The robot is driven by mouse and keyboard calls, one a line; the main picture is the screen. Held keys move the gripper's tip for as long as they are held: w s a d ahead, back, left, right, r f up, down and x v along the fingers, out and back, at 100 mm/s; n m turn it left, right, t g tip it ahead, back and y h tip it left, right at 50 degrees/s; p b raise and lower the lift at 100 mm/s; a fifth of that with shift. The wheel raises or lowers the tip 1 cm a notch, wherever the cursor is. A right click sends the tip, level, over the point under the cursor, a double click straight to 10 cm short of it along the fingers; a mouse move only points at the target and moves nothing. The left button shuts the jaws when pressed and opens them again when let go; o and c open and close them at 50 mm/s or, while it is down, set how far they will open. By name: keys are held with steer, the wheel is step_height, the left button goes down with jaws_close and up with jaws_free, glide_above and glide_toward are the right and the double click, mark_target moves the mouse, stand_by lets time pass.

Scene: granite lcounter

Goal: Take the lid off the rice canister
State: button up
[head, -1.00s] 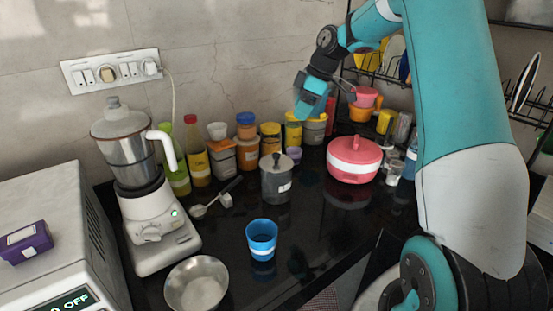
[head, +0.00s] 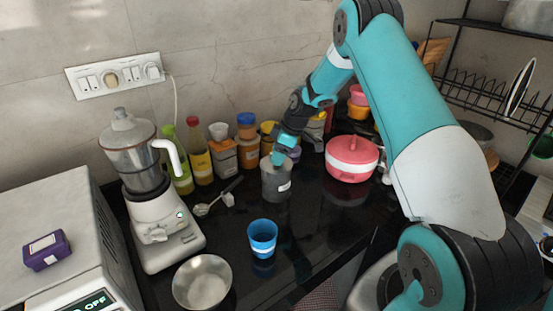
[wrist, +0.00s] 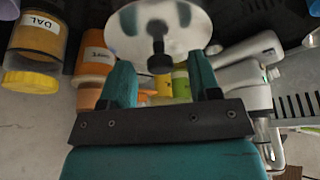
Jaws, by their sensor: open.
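The grey metal canister (head: 276,186) stands on the black counter with a small white label, its text too small to read. Its shiny round lid (wrist: 180,32) with a dark knob (wrist: 158,62) fills the top of the wrist view, and the lid is on. My gripper (head: 281,156) is right above the canister and hides most of the lid in the head view. In the wrist view my gripper's two teal fingers (wrist: 161,70) are open, one on each side of the knob, with gaps. I cannot tell whether the fingertips are level with the knob.
Several jars and bottles, one a yellow-lidded DAL jar (wrist: 38,40), stand close behind the canister.

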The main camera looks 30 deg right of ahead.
steer(key=shift+w+a+f, duration=0.1)
steer(key=shift+a+f, duration=0.05)
steer(key=shift+f, duration=0.3)
steer(key=shift+c, duration=0.5)
steer(key=c, duration=0.9)
